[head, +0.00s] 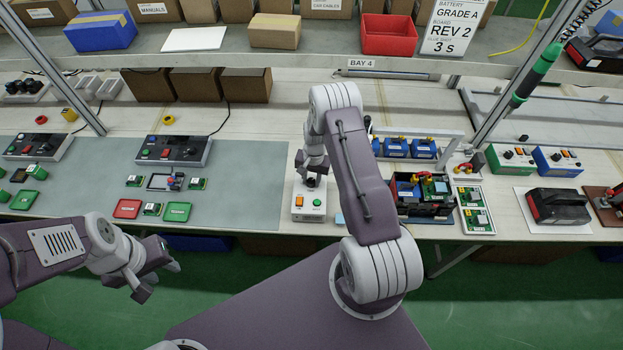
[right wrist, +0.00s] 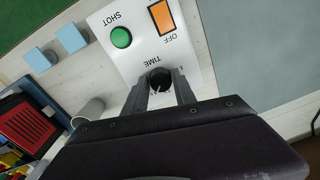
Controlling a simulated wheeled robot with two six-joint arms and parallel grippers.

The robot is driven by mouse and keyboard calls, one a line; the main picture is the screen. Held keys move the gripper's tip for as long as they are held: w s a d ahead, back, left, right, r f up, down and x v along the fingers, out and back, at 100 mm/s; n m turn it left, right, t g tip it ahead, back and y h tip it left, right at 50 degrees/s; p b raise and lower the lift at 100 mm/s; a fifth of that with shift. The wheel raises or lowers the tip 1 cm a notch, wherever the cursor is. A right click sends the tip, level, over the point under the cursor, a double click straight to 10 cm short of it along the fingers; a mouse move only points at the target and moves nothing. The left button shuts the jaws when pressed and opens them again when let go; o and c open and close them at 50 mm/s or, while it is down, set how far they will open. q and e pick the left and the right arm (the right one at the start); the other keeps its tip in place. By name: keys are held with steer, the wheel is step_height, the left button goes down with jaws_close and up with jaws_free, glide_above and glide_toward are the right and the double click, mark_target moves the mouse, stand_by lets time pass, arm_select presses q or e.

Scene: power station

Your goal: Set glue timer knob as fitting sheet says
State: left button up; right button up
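The glue timer is a small white box (head: 310,203) at the bench's front edge. In the right wrist view, its panel (right wrist: 140,45) has a green SHOT button, an orange OFF switch and a black knob (right wrist: 159,78) marked TIME. My right gripper (head: 312,178) points down at the knob. Its fingers (right wrist: 160,85) lie on both sides of the knob with no clear gap; they hide most of the dial. The fitting sheet (head: 447,27) on the shelf reads battery grade A, board rev 2, 3 S. My left gripper (head: 158,279) is open and empty, before the bench.
Blue battery packs (head: 396,148) and a black crate (head: 424,209) with boards stand right of the timer. A grey mat (head: 245,190) with trays and boards lies to its left. A green screwdriver (head: 537,70) hangs at the upper right.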

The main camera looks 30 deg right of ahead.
jaws_close()
steer(key=shift+f+n+b, duration=0.1)
steer(key=shift+n+b, duration=0.55)
steer(key=shift+n, duration=0.15)
steer(key=shift+n+b, duration=0.75)
steer(key=shift+n, duration=0.45)
steer(key=n+b, duration=0.2)
steer(key=n, duration=0.2)
steer(key=shift+n, duration=0.3)
steer(key=o, duration=0.6)
jaws_free()
